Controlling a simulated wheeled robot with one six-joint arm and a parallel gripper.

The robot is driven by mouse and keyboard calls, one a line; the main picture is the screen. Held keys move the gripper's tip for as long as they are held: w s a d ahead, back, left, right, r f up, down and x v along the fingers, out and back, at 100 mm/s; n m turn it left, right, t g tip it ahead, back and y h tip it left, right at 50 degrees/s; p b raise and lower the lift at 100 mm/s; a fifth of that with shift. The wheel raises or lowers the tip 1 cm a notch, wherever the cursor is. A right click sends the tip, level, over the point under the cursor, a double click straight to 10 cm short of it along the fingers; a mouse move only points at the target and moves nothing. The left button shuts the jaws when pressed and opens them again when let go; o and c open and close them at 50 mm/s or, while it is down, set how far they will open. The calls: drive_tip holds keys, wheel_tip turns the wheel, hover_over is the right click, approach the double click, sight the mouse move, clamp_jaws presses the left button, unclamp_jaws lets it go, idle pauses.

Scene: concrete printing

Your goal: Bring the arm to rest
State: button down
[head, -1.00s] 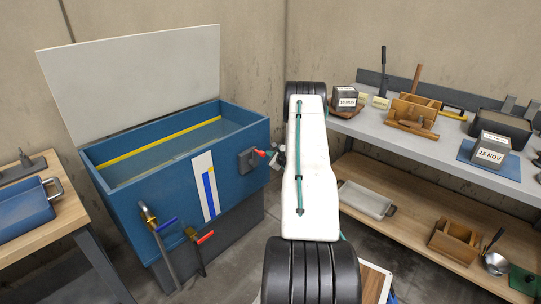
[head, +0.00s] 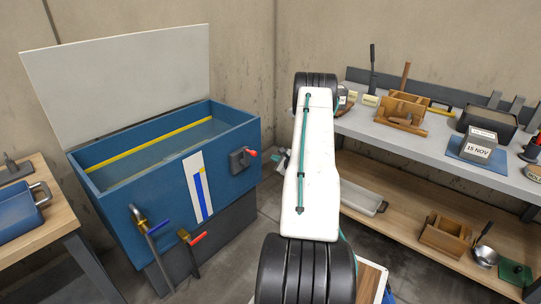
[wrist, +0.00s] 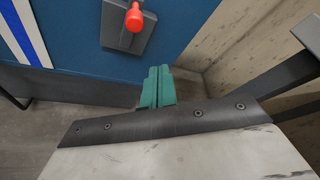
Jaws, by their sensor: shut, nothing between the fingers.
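My arm reaches forward through the middle of the head view, its white link (head: 311,165) between the blue tank and the shelf bench. In the wrist view my gripper (wrist: 157,88) shows as two teal fingers side by side, shut and empty. It points toward the floor and wall corner beside the tank.
The grey bench (head: 403,145) at the right holds wooden moulds (head: 402,112) and a concrete cube (head: 480,147) labelled 15 NOV. A wooden lower shelf (head: 400,215) holds a tray and a ladle. A wooden table (head: 62,208) stands at the left. Bare floor lies between tank and bench.

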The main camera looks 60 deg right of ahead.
drive_tip(key=shift+s+a, duration=0.35)
drive_tip(key=shift+s, duration=0.15)
